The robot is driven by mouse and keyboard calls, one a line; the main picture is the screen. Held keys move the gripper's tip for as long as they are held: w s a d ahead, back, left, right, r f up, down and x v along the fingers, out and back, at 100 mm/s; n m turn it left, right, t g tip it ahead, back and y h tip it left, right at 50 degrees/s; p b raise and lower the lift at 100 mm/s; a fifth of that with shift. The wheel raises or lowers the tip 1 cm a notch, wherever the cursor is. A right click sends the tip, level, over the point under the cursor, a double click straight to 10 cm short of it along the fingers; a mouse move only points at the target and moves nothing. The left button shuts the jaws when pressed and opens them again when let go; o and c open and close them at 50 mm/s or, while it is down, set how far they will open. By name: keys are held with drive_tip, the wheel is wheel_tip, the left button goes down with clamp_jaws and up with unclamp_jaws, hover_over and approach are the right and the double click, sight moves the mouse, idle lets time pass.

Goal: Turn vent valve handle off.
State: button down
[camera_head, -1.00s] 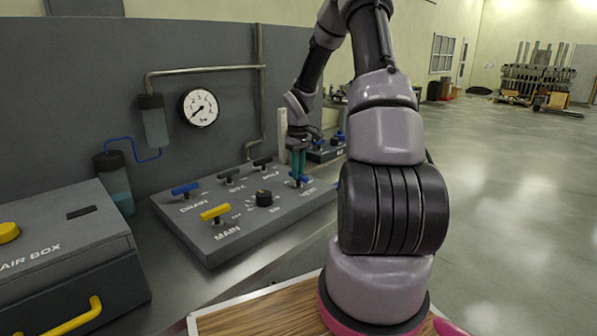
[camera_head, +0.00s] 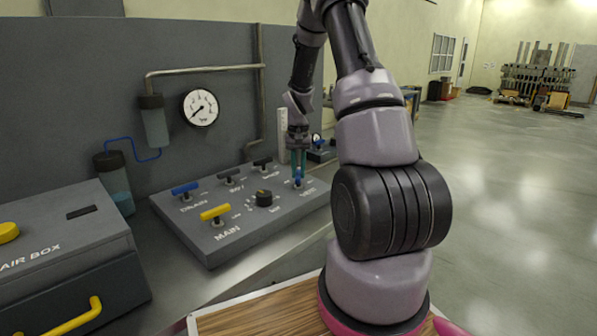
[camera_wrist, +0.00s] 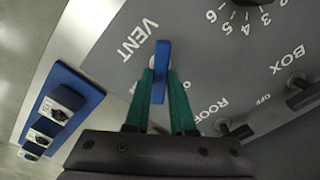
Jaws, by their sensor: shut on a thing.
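The vent valve handle (camera_wrist: 161,72) is a blue bar beside the white VENT lettering in the wrist view. In the head view the handle (camera_head: 298,183) is small and partly covered by the fingers. My gripper (camera_wrist: 160,82) has green fingers that come down on both sides of the bar and are shut on it. In the head view my gripper (camera_head: 299,170) points down at the right part of the grey valve panel (camera_head: 240,238). Part of the lettering near the handle is hidden by the fingers.
A blue drain handle (camera_head: 185,189), a yellow main handle (camera_head: 215,212), black handles and a round black knob (camera_head: 264,197) share the panel. A pressure gauge (camera_head: 200,107) hangs on the wall behind. The grey air box (camera_head: 70,245) stands at left.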

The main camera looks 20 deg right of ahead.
sight(298, 174)
drive_tip(key=m, duration=0.3)
drive_tip(key=shift+m, duration=2.4)
drive_tip(key=c, duration=0.8)
unclamp_jaws()
drive_tip(key=shift+o, duration=0.2)
wheel_tip(298, 174, up, 11)
